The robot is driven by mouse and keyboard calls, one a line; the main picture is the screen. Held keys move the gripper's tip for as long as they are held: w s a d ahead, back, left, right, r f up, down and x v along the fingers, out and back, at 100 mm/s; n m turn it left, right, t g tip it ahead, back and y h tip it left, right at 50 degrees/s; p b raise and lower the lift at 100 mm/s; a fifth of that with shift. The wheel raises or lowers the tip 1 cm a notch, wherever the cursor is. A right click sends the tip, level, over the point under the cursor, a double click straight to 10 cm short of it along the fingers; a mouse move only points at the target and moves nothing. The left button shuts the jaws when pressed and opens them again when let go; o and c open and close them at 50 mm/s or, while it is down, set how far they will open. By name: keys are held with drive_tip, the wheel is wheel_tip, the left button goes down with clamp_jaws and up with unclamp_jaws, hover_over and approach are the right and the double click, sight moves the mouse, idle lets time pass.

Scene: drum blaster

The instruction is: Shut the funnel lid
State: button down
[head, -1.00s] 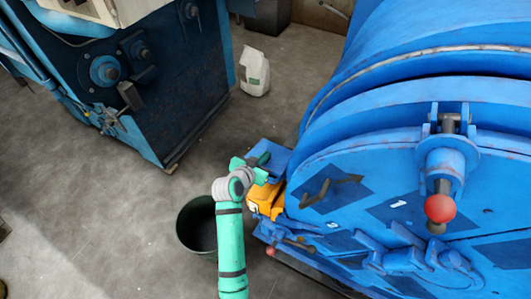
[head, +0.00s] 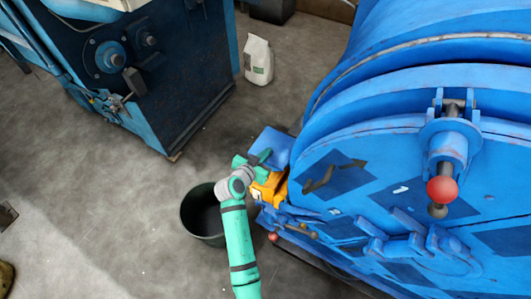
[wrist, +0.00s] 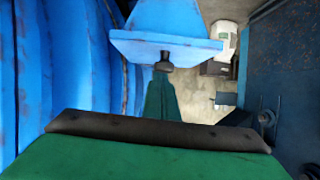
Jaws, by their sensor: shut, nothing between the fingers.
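The funnel lid appears to be the blue plate (head: 276,143) at the left side of the big blue drum. It stands raised above an orange part (head: 270,188), which may belong to the funnel. In the wrist view the blue plate (wrist: 165,45) is at the top middle, with its lower edge towards me. My gripper (head: 262,157) is shut and empty, at the plate's near left side. In the wrist view its dark tip (wrist: 163,63) overlaps the plate's lower edge; I cannot tell whether they touch. The funnel opening is hidden.
The blue drum (head: 400,110) fills the right, with a red-knobbed latch (head: 442,190) on its front. A dark bucket (head: 203,215) stands on the floor beside my arm. A dark blue machine (head: 160,85) and a white sack (head: 258,60) are farther back.

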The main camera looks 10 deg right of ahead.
drive_tip(key=shift+s+a+f, duration=0.1)
drive_tip(key=shift+s+f, duration=0.05)
drive_tip(key=shift+f, duration=0.5)
drive_tip(key=w+r+v, duration=0.1)
drive_tip(key=r+v, duration=0.1)
drive_tip(key=v, duration=1)
drive_tip(key=shift+d+r, duration=0.15)
drive_tip(key=shift+d, duration=0.2)
drive_tip(key=shift+s+d, duration=0.1)
drive_tip(key=shift+d, duration=0.05)
